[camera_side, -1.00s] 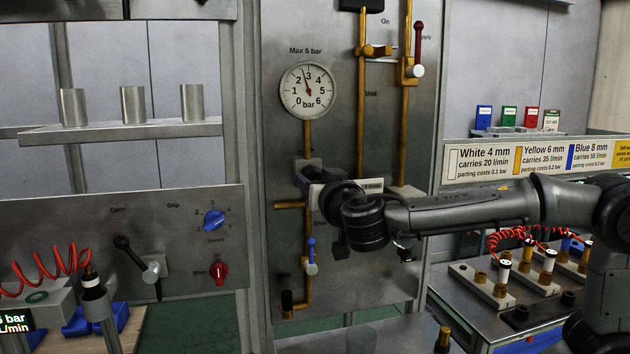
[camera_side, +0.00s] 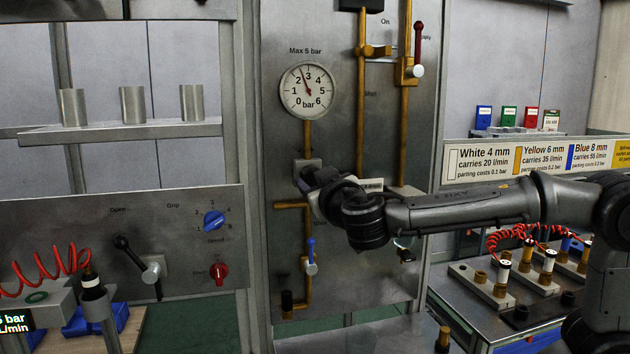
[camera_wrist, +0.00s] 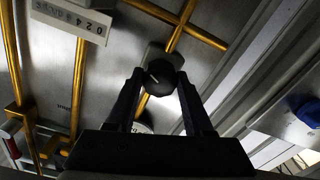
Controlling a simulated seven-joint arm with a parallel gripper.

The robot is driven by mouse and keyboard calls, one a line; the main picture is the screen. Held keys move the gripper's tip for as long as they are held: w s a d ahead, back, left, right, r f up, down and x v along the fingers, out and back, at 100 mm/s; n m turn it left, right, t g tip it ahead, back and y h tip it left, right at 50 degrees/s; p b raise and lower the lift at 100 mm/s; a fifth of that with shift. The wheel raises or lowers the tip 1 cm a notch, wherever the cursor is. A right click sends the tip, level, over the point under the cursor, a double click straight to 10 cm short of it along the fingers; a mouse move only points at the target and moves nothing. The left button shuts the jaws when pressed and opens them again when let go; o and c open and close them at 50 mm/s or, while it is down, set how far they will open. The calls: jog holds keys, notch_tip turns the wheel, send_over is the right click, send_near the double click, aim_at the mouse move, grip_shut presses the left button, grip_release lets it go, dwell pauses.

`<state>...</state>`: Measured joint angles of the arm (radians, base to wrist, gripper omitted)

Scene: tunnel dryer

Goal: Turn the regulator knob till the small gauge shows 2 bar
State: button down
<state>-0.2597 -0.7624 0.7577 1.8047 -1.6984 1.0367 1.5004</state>
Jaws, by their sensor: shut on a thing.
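The small round gauge (camera_side: 306,90), marked 0 to 6 bar, is on the grey panel in the side view. Its red needle points up and slightly left, between 2 and 3. The dark regulator knob (camera_wrist: 160,76), with a white mark, is between my two fingertips in the wrist view. My gripper (camera_wrist: 160,84) is shut on the knob, one finger at each side. In the side view my gripper (camera_side: 312,182) is at the panel below the gauge and hides most of the knob.
Brass pipes (camera_side: 361,110) run up the panel. A red-handled valve (camera_side: 418,55) is at upper right, and a blue-handled valve (camera_side: 311,258) is below my gripper. A counter plate (camera_wrist: 70,18) is near the knob. A control panel (camera_side: 90,215) is at left.

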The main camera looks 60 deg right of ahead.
jog(key=shift+n, duration=1)
jog(key=shift+c, duration=1.4)
grip_release()
jog(key=shift+s, duration=0.1)
jog(key=v, duration=1.3)
jog(key=shift+s+a, duration=0.25)
